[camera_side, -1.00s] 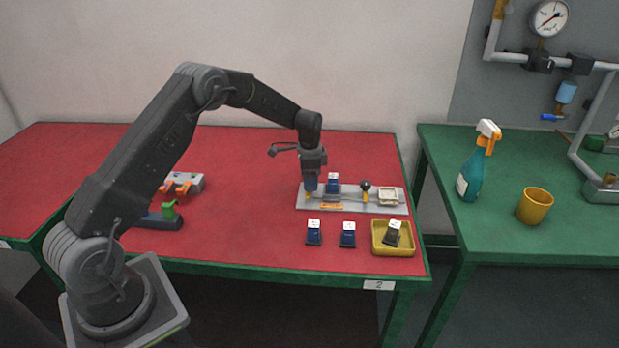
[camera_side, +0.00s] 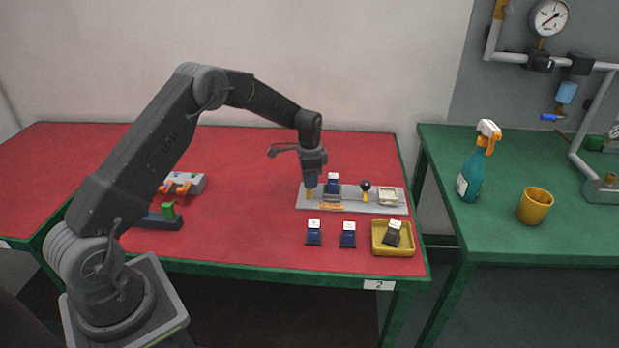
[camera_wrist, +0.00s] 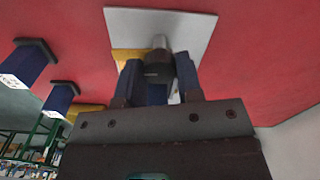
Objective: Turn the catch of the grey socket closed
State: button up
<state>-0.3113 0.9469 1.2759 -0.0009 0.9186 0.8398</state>
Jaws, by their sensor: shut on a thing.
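My gripper (camera_side: 310,187) points down at the left end of a grey board (camera_side: 350,208) on the red table. In the wrist view, its two blue fingers (camera_wrist: 160,88) are shut on a dark rounded part (camera_wrist: 160,68), apparently the catch. A grey stub (camera_wrist: 160,42) shows beyond the dark part in the wrist view. The fingers hide much of the held part, and I cannot make out the grey socket or the catch's angle clearly.
On the board, a blue block (camera_side: 333,181), a black-knobbed lever (camera_side: 366,187) and a pale square part (camera_side: 388,195) stand right of my gripper. Blue blocks (camera_side: 314,236) (camera_side: 348,237) and a yellow tray (camera_side: 376,248) with a dark block (camera_side: 392,236) are in front. Table behind is clear.

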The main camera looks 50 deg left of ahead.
jog(key=n, duration=0.3)
jog(key=shift+n, duration=0.4)
jog(key=n, duration=0.4)
jog(key=shift+n, duration=0.3)
jog(key=n, duration=0.4)
jog(key=shift+n, duration=2.4)
jog(key=o, duration=0.9)
jog(key=shift+r, duration=0.1)
notch_tip(320, 180, up, 14)
jog(key=shift+f, duration=0.15)
